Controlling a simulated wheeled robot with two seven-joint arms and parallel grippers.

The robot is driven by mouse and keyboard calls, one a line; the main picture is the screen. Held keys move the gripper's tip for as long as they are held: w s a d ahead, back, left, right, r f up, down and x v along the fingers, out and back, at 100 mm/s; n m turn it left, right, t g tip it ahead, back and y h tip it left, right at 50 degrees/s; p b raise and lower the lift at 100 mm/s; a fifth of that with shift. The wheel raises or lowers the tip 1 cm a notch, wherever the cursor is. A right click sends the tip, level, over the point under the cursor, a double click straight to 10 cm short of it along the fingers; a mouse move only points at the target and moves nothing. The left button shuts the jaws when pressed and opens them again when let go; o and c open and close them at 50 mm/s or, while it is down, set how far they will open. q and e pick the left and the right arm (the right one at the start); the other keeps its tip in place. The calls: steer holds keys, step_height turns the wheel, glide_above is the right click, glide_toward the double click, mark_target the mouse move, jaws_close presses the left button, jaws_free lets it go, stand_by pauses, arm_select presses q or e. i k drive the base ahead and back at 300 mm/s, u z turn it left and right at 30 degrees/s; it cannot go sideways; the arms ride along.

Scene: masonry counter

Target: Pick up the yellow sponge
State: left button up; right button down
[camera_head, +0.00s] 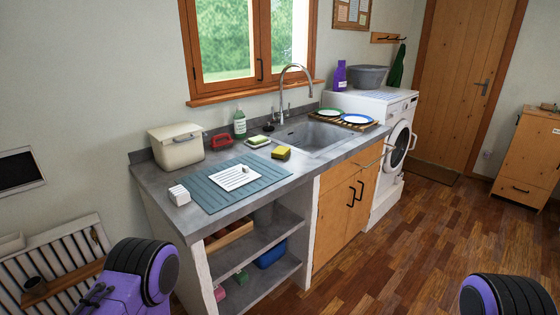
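The yellow sponge (281,153) lies on the grey counter (300,171), just in front of the sink. It looks yellow with a darker side, and nothing covers it. A second sponge, green on top and pale (258,140), sits on a light dish behind it to the left. Only purple and black parts of my arms show at the bottom left and bottom right corners, well away from the counter. Neither gripper is in view.
A blue-grey mat (213,195) with a white board (234,178) lies left of the sponge. The sink (318,138) with a tall faucet (283,90) is behind it. A green bottle (239,124), red item (222,141) and cream bin (177,146) stand at the back. Floor in front is clear.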

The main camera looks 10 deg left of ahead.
mark_target(281, 153)
steer(key=u, duration=0.5)
steer(key=i, duration=0.9)
steer(key=z, duration=0.55)
